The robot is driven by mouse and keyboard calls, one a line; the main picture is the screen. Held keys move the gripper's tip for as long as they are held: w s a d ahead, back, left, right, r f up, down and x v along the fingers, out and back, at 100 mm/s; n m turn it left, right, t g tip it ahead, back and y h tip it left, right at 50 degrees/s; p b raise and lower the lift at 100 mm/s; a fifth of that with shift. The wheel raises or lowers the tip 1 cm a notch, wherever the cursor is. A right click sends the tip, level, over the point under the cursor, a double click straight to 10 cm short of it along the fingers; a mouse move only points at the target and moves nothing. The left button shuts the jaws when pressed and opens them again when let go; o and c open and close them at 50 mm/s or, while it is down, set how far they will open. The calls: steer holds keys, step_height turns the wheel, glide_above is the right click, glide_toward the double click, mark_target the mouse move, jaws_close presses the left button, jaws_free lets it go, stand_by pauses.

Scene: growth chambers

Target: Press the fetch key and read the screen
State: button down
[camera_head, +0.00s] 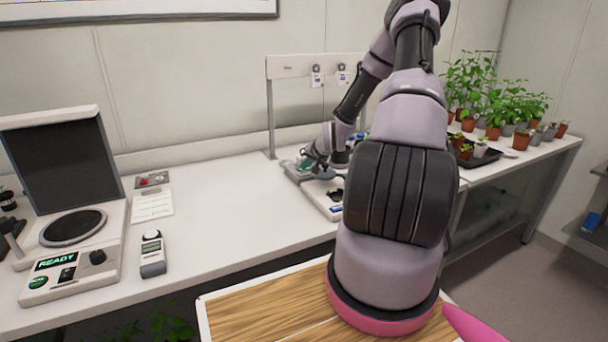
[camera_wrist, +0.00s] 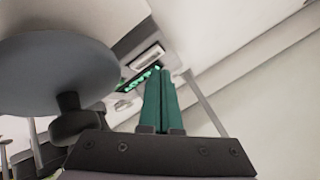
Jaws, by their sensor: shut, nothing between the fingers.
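My gripper (camera_head: 304,165) is at the far bench, low over a white instrument (camera_head: 325,203). Its green fingers are shut with nothing between them; they also fill the middle of the wrist view (camera_wrist: 159,78). In the wrist view a dark screen strip with bright green characters (camera_wrist: 139,80) lies just left of the fingertips. The characters are too small and partly covered to read. I cannot make out a labelled fetch key, and cannot tell whether the fingertips touch anything. My arm hides part of the instrument in the head view.
Another instrument (camera_head: 91,262) at left has a raised dark lid and a screen reading READY (camera_head: 57,261). A handheld meter (camera_head: 152,254) and a card (camera_head: 152,205) lie beside it. A white stand (camera_head: 270,120) rises behind my gripper. Potted plants (camera_head: 495,100) line the right bench.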

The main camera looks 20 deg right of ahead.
steer(key=shift+s+f, duration=0.1)
steer(key=shift+f, duration=0.25)
